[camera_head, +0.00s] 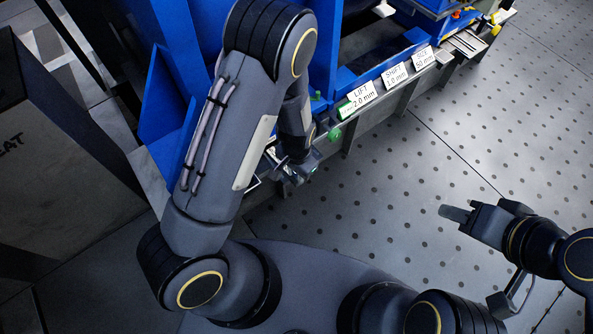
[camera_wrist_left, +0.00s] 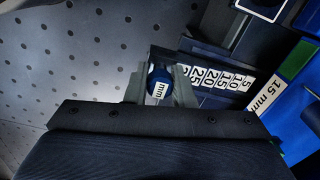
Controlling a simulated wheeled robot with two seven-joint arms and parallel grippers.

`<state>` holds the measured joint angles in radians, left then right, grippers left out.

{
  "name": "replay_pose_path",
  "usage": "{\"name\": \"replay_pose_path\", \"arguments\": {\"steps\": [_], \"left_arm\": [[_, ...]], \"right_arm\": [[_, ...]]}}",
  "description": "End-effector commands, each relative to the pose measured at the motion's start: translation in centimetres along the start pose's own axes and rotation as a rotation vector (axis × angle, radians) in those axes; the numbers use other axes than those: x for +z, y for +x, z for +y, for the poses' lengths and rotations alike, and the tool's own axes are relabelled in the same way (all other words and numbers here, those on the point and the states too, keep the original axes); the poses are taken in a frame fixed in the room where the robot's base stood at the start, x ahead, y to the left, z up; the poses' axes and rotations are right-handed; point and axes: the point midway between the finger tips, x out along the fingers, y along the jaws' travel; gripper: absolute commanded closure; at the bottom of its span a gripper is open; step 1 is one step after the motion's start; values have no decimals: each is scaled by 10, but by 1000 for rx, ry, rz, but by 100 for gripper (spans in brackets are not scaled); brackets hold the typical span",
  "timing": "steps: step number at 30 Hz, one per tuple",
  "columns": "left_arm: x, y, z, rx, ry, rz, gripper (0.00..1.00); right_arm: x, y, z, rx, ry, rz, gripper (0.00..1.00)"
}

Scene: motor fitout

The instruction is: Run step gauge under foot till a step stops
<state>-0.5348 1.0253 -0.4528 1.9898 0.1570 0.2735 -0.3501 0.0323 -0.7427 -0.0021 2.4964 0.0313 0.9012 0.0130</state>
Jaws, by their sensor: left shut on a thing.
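The step gauge (camera_wrist_left: 222,79), with a row of white number labels such as 10, 15, 20 and 25, lies ahead of my left gripper (camera_wrist_left: 162,88) in the left wrist view. The gripper is shut on its blue handle (camera_wrist_left: 158,76), which has a white "mm" label. In the head view my left gripper (camera_head: 297,172) is low beside the front edge of the blue machine, mostly behind my own arm. The foot and any contact with the gauge cannot be made out. My right gripper (camera_head: 458,214) is over the floor, away from the machine; its finger gap is unclear.
The blue machine frame (camera_head: 342,77) has a grey front ledge with cards reading LIFT (camera_head: 361,97), SHIFT (camera_head: 396,75) and SIZE (camera_head: 423,58). A "15 mm" label (camera_wrist_left: 264,98) shows in the wrist view. A dark cabinet (camera_head: 50,165) stands left. The perforated floor (camera_head: 480,120) at right is clear.

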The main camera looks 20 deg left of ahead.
Motion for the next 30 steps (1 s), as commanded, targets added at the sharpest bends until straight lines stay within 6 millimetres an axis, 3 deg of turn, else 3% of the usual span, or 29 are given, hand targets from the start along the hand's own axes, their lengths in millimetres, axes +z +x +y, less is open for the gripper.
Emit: {"name": "replay_pose_path", "arguments": {"steps": [14,15,20,30], "left_arm": [[-1,7,0,0,-1,2,100],[-1,6,0,0,-1,2,74],[0,6,0,0,0,1,53],[0,1,0,0,0,0,52]], "right_arm": [[2,5,2,0,0,0,64],[2,4,2,0,0,0,64],[2,4,2,0,0,0,64],[1,2,1,0,0,0,64]]}}
